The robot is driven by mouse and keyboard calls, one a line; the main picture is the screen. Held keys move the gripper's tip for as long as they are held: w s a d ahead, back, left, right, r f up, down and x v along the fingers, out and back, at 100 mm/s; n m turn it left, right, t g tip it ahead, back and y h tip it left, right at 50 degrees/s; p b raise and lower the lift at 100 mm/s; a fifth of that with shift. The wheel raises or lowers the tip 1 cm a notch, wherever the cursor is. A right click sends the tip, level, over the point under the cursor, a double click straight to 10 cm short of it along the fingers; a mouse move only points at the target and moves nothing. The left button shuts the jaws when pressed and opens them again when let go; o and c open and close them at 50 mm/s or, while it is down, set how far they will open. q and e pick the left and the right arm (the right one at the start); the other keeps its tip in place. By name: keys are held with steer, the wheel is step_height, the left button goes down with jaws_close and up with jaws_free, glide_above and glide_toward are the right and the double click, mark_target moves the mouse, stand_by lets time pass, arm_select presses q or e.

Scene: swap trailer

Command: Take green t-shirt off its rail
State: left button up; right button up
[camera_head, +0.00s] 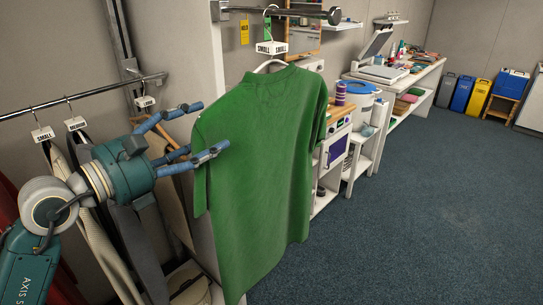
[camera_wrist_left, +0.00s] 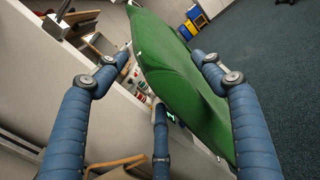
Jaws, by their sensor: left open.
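The green t-shirt (camera_head: 262,165) hangs on a white hanger (camera_head: 270,64) under a short metal rail (camera_head: 275,12) at the top of the head view. White "SMALL" tags (camera_head: 271,47) sit at the hanger's hook. My left gripper (camera_head: 207,128) is open at the shirt's left shoulder and sleeve. One finger overlaps the front of the shirt in the picture; I cannot tell whether it touches. In the left wrist view the shirt (camera_wrist_left: 180,75) lies between the spread blue fingers. My right gripper is not in view.
Another rail (camera_head: 85,95) at the left holds several hanging garments with size tags. A white shelf unit (camera_head: 360,160) and a long bench (camera_head: 410,80) stand behind the shirt. Coloured bins (camera_head: 475,95) stand at the back. The blue carpet (camera_head: 410,230) at the right is clear.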

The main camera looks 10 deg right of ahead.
mark_target(216, 127)
arm_select(q)
steer(key=x, duration=0.1)
steer(key=p+x, duration=0.1)
steer(key=x, duration=0.1)
steer(key=shift+d+r+p, duration=0.25)
steer(key=shift+d+p, duration=0.05)
steer(key=shift+d, duration=0.1)
steer(key=shift+w+d+f, duration=0.1)
steer(key=shift+w+d, duration=0.05)
steer(key=shift+w, duration=0.05)
steer(key=shift+c, duration=1.2)
steer(key=c, duration=0.9)
jaws_close()
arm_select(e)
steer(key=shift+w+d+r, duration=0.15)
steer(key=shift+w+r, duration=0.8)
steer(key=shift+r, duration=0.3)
